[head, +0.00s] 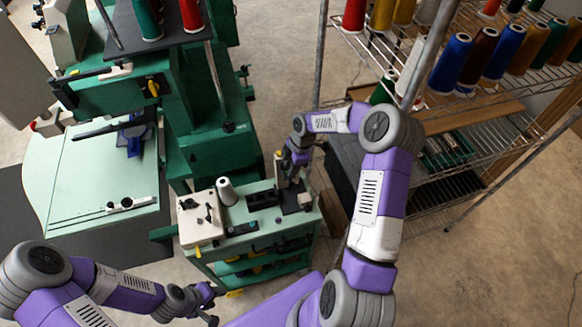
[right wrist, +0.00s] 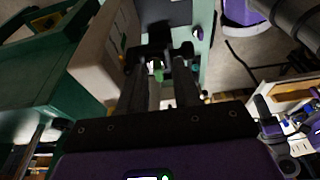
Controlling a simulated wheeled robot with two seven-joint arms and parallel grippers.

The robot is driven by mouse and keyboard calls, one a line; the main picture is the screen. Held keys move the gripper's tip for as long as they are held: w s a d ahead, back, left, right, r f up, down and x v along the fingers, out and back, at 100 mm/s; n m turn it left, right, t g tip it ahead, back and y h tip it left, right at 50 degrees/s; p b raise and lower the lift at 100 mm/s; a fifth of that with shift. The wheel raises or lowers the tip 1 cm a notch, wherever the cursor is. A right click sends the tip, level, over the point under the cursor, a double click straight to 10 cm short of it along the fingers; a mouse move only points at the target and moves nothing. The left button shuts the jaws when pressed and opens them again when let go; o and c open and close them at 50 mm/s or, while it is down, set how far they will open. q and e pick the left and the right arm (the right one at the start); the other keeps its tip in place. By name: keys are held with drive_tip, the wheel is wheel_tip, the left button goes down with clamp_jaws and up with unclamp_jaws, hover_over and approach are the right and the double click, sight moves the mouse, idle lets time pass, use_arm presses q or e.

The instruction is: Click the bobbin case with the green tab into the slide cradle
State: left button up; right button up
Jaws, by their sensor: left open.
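My right gripper (head: 283,168) reaches down over the dark block at the right end of the cart top in the head view. In the right wrist view my right gripper (right wrist: 160,62) shows two dark fingers with a gap between them. A small green piece (right wrist: 158,74), perhaps the bobbin case's tab, shows between the fingers near their tips. I cannot tell whether the fingers touch it. The dark block (head: 292,203), possibly the slide cradle, is partly covered by the gripper. My left gripper (head: 209,304) is open and empty in front of the cart, low at the left.
A wire rack (head: 450,110) with thread spools is at the right. Open floor lies at lower right.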

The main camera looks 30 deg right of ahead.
drive_tip(key=shift+w+r, duration=0.1)
drive_tip(key=shift+w, duration=0.05)
drive_tip(key=v, duration=0.7)
drive_tip(key=s+a+f+m+y, duration=0.1)
drive_tip(key=s+a+f+m, duration=0.3)
drive_tip(key=a+f, duration=0.4)
drive_tip(key=s+a+f+m+y, duration=0.1)
drive_tip(key=s+a+f+m, duration=0.4)
drive_tip(key=a, duration=0.4)
drive_tip(key=s+a+f+m, duration=0.3)
drive_tip(key=s+m, duration=0.1)
drive_tip(key=s, duration=0.2)
drive_tip(key=s+a+f+m, duration=0.2)
drive_tip(key=s+f+m, duration=0.25)
drive_tip(key=s, duration=0.25)
wheel_tip(320, 180, down, 11)
drive_tip(key=b, duration=1.2)
drive_tip(key=shift+w+h, duration=0.25)
drive_tip(key=shift+h, duration=0.05)
drive_tip(key=shift+a+m, duration=0.15)
drive_tip(key=shift+m, duration=0.1)
